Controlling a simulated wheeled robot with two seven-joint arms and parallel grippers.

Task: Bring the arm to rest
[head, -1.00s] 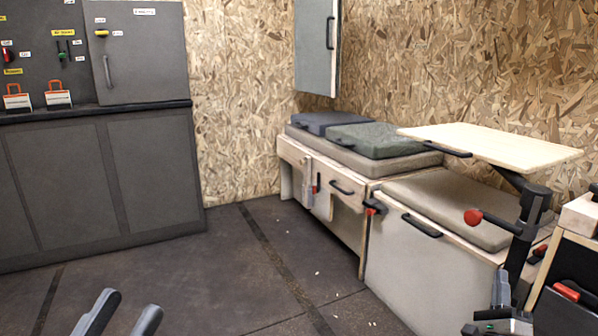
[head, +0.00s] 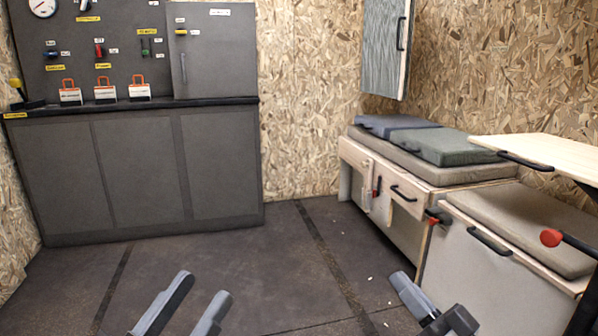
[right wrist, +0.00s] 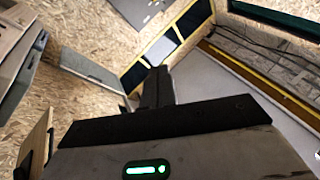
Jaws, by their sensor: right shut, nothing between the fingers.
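My left gripper (head: 202,285) is at the bottom of the head view, left of centre. Its two grey fingers stand apart with nothing between them, over the dark floor. My right gripper (head: 405,284) is at the bottom right of the head view, its fingers together and pointing up and left. It also shows in the right wrist view (right wrist: 157,76), shut and empty, pointing up in front of the wood-chip wall. Both grippers appear clear of the furniture. The lower parts of both arms are cut off by the frame edge.
A grey cabinet (head: 150,175) with a control panel stands at the left back. A bench with cushions (head: 440,148), a pale box with a handle (head: 470,262) and a wooden tabletop (head: 540,150) line the right side. The floor (head: 270,260) between is mostly open.

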